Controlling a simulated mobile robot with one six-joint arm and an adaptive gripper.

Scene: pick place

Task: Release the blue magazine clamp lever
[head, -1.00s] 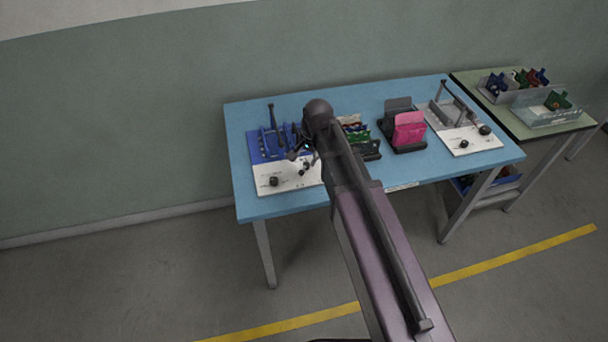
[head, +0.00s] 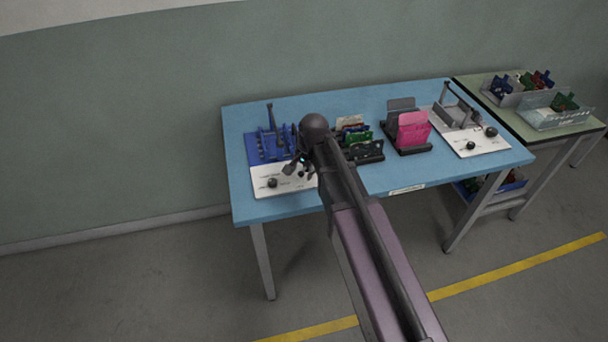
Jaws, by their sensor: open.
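My arm hides the area just right of the fixture. Whether the fingers touch anything there is too small to tell.
The blue table (head: 235,190) also bears a rack of green boards (head: 362,140), a holder with a pink card (head: 413,130) and a second white fixture (head: 478,146) with a grey clamp. A green side table (head: 519,120) with clear bins stands at right.

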